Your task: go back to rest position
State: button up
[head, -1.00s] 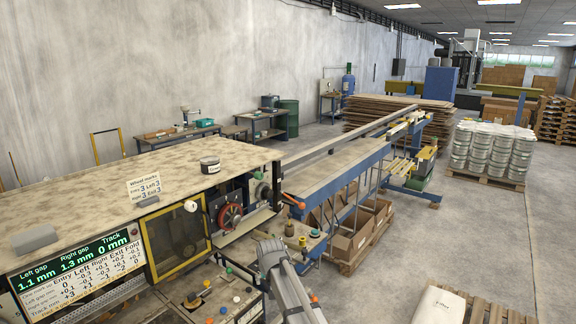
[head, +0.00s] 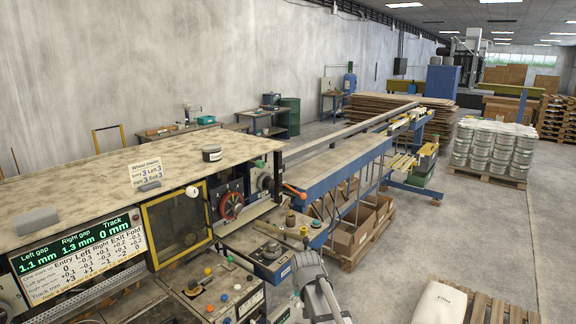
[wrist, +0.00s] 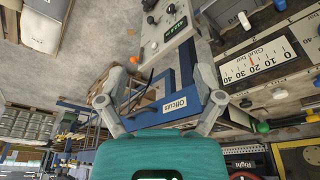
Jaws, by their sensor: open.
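My gripper (wrist: 158,85) shows in the wrist view with its two grey fingers spread wide apart and nothing held between them. Its teal body fills the bottom of that view. A blue bin labelled Offcuts (wrist: 176,106) lies beyond and between the fingers; contact with it does not show. In the head view my grey arm reaches up from the bottom centre, in front of the machine's control panel (head: 222,290). I cannot make out the fingertips in the head view.
The laminating machine's worktop (head: 110,190) and gap display (head: 80,250) are at left. A blue-framed conveyor (head: 335,172) runs to the back. A white sack (head: 438,304) lies on a pallet at lower right. Open floor (head: 480,235) is at right.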

jog(key=s+d+f+g+b, duration=0.1)
jog(key=s+d+f+b, duration=0.2)
jog(key=s+d, duration=0.3)
jog(key=s+d+f+m+g+b, duration=0.1)
jog(key=s+d+f+b, duration=0.2)
jog(key=s+d, duration=0.3)
jog(key=s+f, duration=0.1)
jog(key=s, duration=0.4)
jog(key=shift+s+d+f+g, duration=0.2)
jog(key=shift+d+f+g, duration=0.1)
jog(key=shift+g, duration=0.1)
